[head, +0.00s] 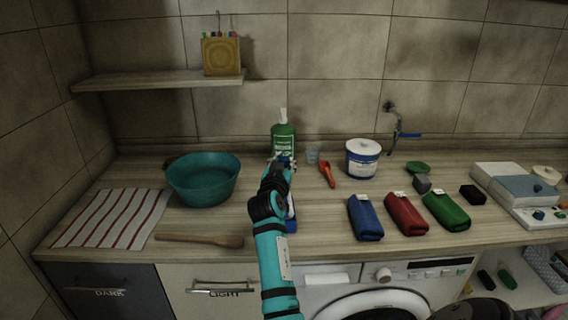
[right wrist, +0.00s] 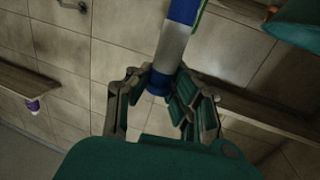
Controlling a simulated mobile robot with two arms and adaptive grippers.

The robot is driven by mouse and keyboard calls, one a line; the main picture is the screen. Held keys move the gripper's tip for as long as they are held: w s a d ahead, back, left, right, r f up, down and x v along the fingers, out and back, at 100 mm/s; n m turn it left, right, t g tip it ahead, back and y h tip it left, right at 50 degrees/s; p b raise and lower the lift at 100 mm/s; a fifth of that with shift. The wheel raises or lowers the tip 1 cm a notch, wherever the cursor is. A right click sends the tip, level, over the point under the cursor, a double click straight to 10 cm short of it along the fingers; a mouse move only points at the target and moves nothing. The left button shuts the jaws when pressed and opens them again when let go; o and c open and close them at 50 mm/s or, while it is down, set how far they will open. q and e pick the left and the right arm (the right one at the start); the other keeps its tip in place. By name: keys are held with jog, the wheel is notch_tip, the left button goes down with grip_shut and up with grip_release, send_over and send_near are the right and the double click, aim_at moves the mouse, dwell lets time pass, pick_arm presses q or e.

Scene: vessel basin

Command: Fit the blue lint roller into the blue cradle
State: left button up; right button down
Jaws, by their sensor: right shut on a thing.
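My right gripper (head: 283,163) is in the middle of the head view, above the counter, in front of a green bottle. In the right wrist view its fingers (right wrist: 165,100) are shut around the blue lower end of the blue lint roller (right wrist: 173,45), which has a pale middle band. The roller is mostly hidden by my arm in the head view. A blue piece (head: 291,215) shows beside the arm; I cannot tell what it belongs to. The long blue object (head: 365,218) on the counter right of the arm appears to be the blue cradle. My left gripper is not seen.
Similar red (head: 406,215) and green (head: 446,210) objects lie right of the blue one. A teal bowl (head: 203,180), striped cloth (head: 108,218) and wooden spoon (head: 200,240) are at left.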

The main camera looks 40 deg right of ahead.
jog(key=shift+f+b, duration=1.4)
jog(key=shift+f, duration=0.15)
jog(key=c, duration=1.2)
grip_release()
notch_tip(320, 180, up, 10)
jog(key=shift+r, duration=0.1)
